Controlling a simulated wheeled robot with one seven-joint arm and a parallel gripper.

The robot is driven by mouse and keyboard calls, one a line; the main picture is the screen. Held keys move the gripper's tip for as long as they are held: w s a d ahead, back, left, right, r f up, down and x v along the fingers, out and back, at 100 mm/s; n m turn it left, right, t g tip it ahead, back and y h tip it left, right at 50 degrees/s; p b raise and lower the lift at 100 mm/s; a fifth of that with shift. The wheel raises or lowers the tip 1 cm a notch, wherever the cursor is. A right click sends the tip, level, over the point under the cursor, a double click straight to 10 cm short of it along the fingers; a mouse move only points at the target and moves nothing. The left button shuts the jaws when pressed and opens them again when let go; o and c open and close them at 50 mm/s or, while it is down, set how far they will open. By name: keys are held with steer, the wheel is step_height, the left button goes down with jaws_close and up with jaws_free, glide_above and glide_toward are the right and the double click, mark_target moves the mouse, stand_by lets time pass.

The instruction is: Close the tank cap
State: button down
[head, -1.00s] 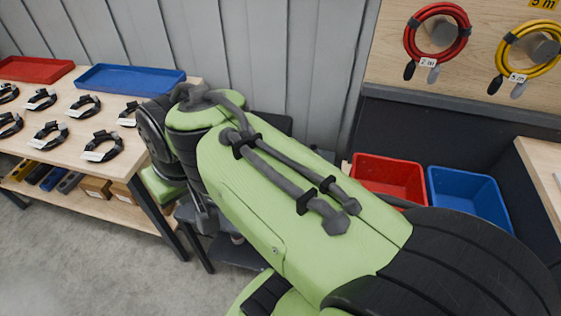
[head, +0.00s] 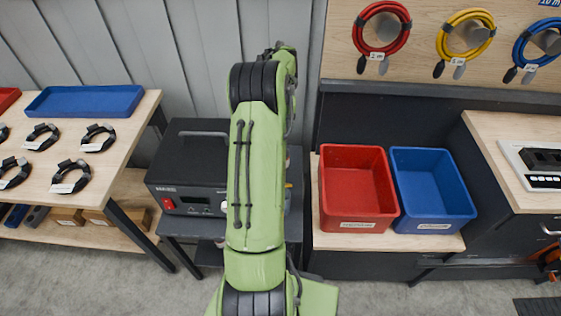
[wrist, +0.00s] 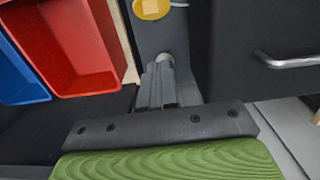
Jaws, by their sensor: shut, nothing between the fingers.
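A yellow round disc (wrist: 151,8), which looks like the tank cap, is at the top edge of the wrist view. A pale cord runs off to its right. My gripper (wrist: 163,66) is shut and empty, its fingertips pointing toward a small pale round part (wrist: 165,58) just below the disc. I cannot tell whether they touch it, or whether that part is the tank's opening. In the head view my arm hides the gripper. A black box with a red switch (head: 180,185) stands behind my arm there.
A red bin (head: 358,224) and a blue bin (head: 432,222) stand right of my arm. A table with cable coils (head: 110,185) is at left. In the wrist view a dark cabinet front with a metal handle (wrist: 290,60) is right of my fingers.

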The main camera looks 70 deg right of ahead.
steer(key=a+f+b, duration=0.1)
steer(key=f, duration=0.3)
steer(key=s+f, duration=0.1)
steer(key=f, duration=0.3)
steer(key=a+f+b, duration=0.1)
steer(key=f, duration=0.4)
steer(key=shift+s+a+b, duration=0.3)
steer(key=shift+s+a, duration=0.05)
steer(key=shift+a+f, duration=0.2)
steer(key=shift+w+f+b, duration=0.1)
steer(key=shift+w+b, duration=0.05)
steer(key=shift+b, duration=0.15)
